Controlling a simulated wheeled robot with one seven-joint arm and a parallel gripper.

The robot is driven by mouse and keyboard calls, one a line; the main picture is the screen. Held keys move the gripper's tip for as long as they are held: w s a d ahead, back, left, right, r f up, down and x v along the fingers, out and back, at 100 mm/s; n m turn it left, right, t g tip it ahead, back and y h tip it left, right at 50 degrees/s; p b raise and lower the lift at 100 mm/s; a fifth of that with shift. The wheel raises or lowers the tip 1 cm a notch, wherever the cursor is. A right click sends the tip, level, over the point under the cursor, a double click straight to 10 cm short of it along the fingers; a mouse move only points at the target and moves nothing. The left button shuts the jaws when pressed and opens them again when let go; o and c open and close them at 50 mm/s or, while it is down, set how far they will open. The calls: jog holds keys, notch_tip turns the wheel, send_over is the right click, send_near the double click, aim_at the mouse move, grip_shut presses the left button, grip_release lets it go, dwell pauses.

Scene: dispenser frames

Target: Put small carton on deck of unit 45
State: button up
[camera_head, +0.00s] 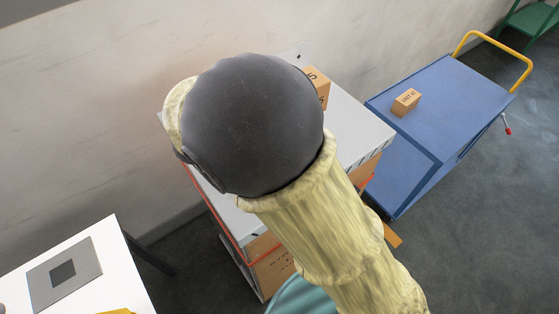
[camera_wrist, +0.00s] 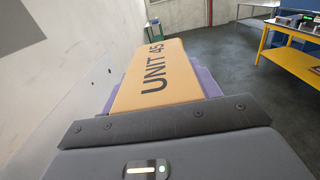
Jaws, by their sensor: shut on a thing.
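A tan carton (camera_wrist: 135,98) marked "UNIT 45" fills the middle of the wrist view. My gripper (camera_wrist: 160,82) is shut on it, with purple parts along both sides. In the head view a corner of a tan carton (camera_head: 319,86) with a "5" on it shows past my dark wrist, apparently the same one; my gripper is hidden there. A small tan carton (camera_head: 406,101) with a "UNIT" label, its number too small to read surely, sits on the blue deck (camera_head: 450,95) of a cart with a yellow handle.
Below my arm stands a strapped stack of boxes with a pale top (camera_head: 350,125), against the wall. A white table (camera_head: 115,265) with a grey square plate is at lower left. Floor is open right of the cart. A yellow table (camera_wrist: 290,62) shows in the wrist view.

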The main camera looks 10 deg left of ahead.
jog(key=f+b, duration=0.2)
jog(key=f, duration=0.1)
jog(key=f+b, duration=0.2)
jog(key=shift+w, duration=0.25)
jog(key=shift+r, duration=0.15)
jog(key=shift+f+p, duration=0.8)
jog(key=shift+f, duration=2.15)
jog(key=shift+f+p, duration=0.65)
jog(key=shift+f, duration=1.4)
jog(key=shift+f, duration=0.15)
jog(key=o, duration=1.3)
jog(key=shift+c, duration=0.2)
